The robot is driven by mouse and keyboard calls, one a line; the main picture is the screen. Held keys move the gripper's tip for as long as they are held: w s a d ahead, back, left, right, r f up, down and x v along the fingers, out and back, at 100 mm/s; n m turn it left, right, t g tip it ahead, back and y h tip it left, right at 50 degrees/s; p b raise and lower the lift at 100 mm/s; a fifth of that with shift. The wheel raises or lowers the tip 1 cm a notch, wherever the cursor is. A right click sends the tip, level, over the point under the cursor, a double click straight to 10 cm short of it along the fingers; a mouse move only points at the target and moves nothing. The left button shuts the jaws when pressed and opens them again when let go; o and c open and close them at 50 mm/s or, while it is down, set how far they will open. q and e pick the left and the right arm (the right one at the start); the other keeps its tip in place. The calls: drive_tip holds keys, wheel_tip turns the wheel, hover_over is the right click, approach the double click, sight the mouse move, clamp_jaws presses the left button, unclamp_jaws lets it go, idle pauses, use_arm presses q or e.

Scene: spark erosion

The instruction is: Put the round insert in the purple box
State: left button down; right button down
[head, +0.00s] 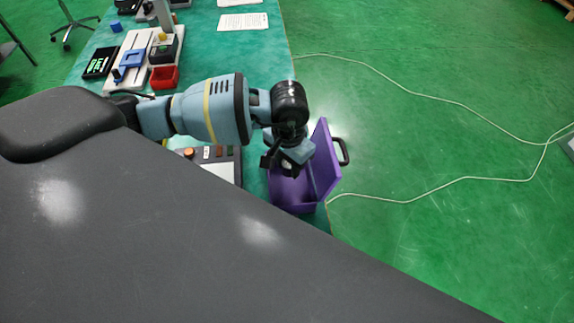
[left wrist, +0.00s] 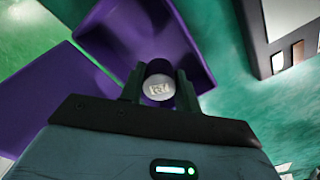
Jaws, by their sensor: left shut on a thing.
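The purple box (head: 292,194) stands at the table's right edge in the head view, with its lid open on the right. It also shows in the left wrist view (left wrist: 115,38), with the inside facing the camera. My left gripper (head: 270,162) is over the box. In the left wrist view my left gripper (left wrist: 160,88) is shut on the round insert (left wrist: 158,87), a small cylinder with a pale marked end face and dark side. The insert appears over the box's inside; I cannot tell whether it touches the bottom. My right gripper is not in view.
A dark panel with buttons (head: 212,153) lies left of the box. A red bin (head: 165,78), a blue part (head: 131,58) and a black case (head: 100,63) sit farther back on the green table (head: 225,50). Papers (head: 243,22) lie at the back. A cable crosses the floor.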

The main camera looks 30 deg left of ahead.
sight(288, 166)
use_arm(q)
drive_tip(key=shift+w+a, duration=0.55)
drive_tip(key=shift+w, duration=0.35)
drive_tip(key=shift+f, duration=1.8)
drive_tip(key=shift+f, duration=0.1)
drive_tip(key=shift+f, duration=0.15)
drive_tip(key=c, duration=1)
unclamp_jaws()
drive_tip(key=shift+s, duration=0.1)
wheel_tip(288, 166, up, 12)
drive_tip(key=shift+r, duration=0.2)
